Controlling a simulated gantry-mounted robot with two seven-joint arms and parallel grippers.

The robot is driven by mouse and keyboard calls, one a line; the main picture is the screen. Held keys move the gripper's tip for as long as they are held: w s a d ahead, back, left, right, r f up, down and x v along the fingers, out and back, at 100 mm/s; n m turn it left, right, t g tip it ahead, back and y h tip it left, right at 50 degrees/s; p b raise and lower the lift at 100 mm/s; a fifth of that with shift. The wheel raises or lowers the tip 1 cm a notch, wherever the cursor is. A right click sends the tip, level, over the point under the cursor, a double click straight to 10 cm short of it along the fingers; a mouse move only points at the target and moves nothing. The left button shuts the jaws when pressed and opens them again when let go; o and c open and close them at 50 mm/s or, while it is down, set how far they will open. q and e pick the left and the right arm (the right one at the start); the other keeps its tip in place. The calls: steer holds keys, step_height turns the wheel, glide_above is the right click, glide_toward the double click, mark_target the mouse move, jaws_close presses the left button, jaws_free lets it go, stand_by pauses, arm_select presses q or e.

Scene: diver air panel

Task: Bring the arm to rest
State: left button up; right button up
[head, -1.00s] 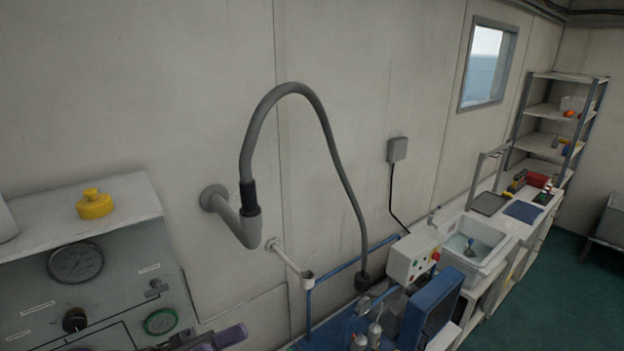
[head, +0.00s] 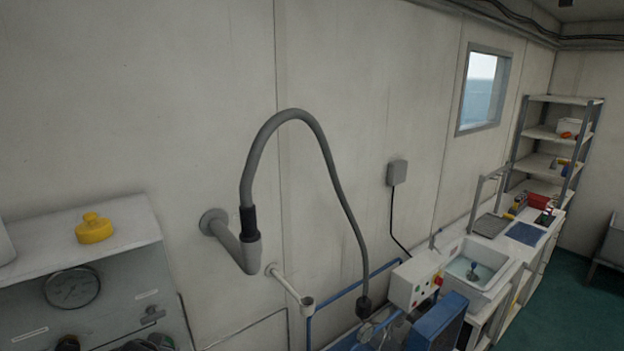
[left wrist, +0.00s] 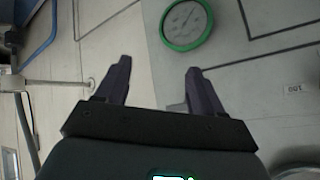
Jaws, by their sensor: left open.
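My left gripper (left wrist: 158,88) shows in the left wrist view with its two dark purple fingers apart and nothing between them. The air panel's face (left wrist: 265,75) lies beyond it, with a green-rimmed gauge (left wrist: 186,22) above the right finger. In the head view, the panel (head: 110,285) stands at the lower left with a round gauge (head: 72,287) on it. A dark part at the bottom edge there may belong to my left arm, but I cannot tell. My right gripper is in neither view.
A grey hose (head: 290,118) arches from a wall pipe down to blue equipment. A white bracket (head: 290,288) juts from the wall. A sink (head: 478,270) and shelves (head: 550,150) stand at the right.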

arm_select(q)
steer(key=s+a+f+n+g+y, duration=0.25)
steer(key=s+a+g, duration=0.2)
steer(key=s, duration=0.35)
steer(key=s+d+f+m+h, duration=0.3)
steer(key=s+d+f, duration=0.6)
steer(key=s+d, duration=0.45)
steer(key=s+d+r+h, duration=0.1)
steer(key=s+d, duration=0.3)
steer(key=s, duration=0.6)
steer(key=s+d+r+h, duration=0.1)
steer(key=s+d, duration=0.3)
steer(key=s, duration=0.7)
steer(key=shift+s+r, duration=0.2)
steer(key=shift+r, duration=0.5)
steer(key=shift+g+h, duration=0.25)
steer(key=shift+c, duration=0.2)
